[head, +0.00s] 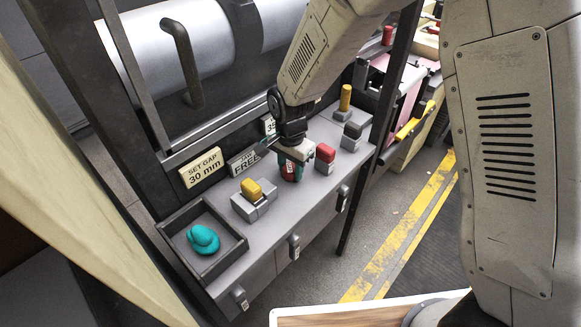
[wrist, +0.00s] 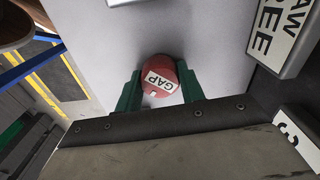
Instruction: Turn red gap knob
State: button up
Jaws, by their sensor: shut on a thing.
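The red gap knob (wrist: 166,70) has a white label reading GAP and sits on the grey console top. In the wrist view the green fingers of my gripper (wrist: 165,92) are on both sides of it, shut on it. The GAP label looks turned almost upside down in this view. In the head view the knob (head: 291,171) shows as a small red patch under my gripper (head: 293,168), mostly hidden by the fingers.
On the console stand a yellow-topped block (head: 252,190), a red-topped block (head: 325,156) and a grey block (head: 352,134). A tray (head: 205,272) holds a teal object (head: 203,238). A sign (head: 201,168) reads SET GAP 30 mm.

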jog(key=n, duration=0.6)
jog(key=shift+n, duration=0.3)
jog(key=n, duration=0.6)
dwell(0.5)
jog(key=o, duration=1)
jog(key=shift+c, duration=0.2)
jog(key=shift+r, duration=0.1)
